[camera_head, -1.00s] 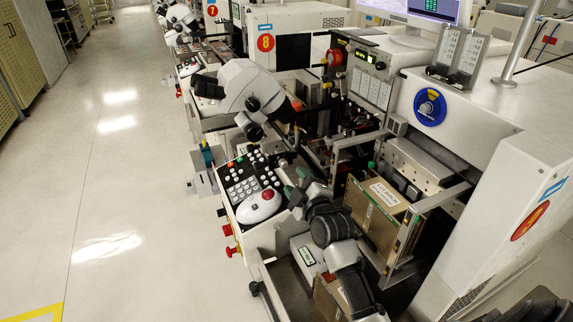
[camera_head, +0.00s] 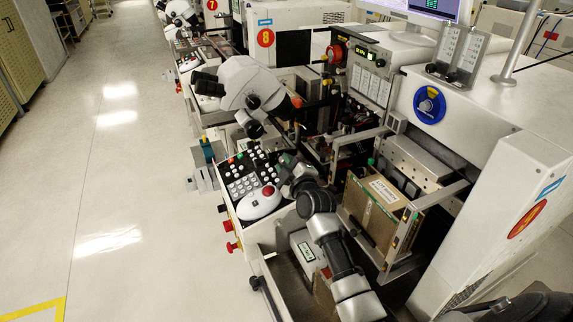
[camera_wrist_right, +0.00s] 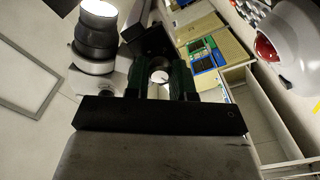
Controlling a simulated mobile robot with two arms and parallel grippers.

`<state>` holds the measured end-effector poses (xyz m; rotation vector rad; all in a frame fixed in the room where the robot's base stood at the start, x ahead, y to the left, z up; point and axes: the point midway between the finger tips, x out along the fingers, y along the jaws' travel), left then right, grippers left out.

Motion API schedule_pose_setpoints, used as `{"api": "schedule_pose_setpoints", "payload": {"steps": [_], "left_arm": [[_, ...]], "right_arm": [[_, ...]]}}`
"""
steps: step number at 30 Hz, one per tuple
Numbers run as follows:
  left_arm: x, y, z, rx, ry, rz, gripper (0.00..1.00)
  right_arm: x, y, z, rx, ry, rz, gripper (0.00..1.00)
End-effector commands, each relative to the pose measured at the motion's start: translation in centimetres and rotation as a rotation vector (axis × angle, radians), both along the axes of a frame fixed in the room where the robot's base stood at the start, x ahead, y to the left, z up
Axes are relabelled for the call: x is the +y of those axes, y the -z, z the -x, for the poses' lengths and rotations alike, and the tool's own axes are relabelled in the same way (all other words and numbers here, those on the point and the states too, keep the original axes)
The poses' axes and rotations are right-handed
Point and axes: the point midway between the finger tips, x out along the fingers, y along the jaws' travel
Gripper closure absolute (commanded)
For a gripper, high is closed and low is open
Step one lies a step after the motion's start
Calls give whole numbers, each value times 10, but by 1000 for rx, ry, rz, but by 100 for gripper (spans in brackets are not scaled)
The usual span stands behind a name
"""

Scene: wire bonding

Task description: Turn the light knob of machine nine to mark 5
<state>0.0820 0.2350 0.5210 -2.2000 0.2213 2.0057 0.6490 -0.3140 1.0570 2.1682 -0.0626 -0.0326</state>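A blue dial with a pale round knob (camera_head: 429,105) and a small yellow tag is on the white front of the nearest machine; I cannot tell whether it is the light knob. My right gripper (camera_head: 290,164) is beside the keypad panel, below the microscope, partly hidden by my own wrist. In the right wrist view my right gripper (camera_wrist_right: 162,82) shows two dark green fingers standing apart. A small round silver-white knob-like disc (camera_wrist_right: 160,76) shows between them; I cannot tell whether they touch it. No scale marks are readable there.
The microscope (camera_head: 250,85) stands close above the right gripper. A keypad panel (camera_head: 246,178) with a white trackball unit (camera_head: 262,203) is to its left. A cardboard box (camera_head: 375,205) in a metal frame is to its right. The floor at left is clear.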

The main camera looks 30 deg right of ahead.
Motion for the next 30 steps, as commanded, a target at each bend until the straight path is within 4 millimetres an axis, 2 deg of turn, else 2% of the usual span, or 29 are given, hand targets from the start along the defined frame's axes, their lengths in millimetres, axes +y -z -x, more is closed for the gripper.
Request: {"api": "schedule_pose_setpoints", "payload": {"steps": [1, 4, 17, 30], "left_arm": [[0, 0, 0, 0, 0, 0, 49], [0, 0, 0, 0, 0, 0, 49], [0, -3, 0, -1, 0, 0, 49], [0, -12, 0, 0, -1, 0, 49]], "right_arm": [[0, 0, 0, 0, 0, 0, 86], [0, 0, 0, 1, -1, 0, 100], [0, 0, 0, -5, -1, -99, 100], [1, -1, 0, -27, -1, -478, 100]]}}
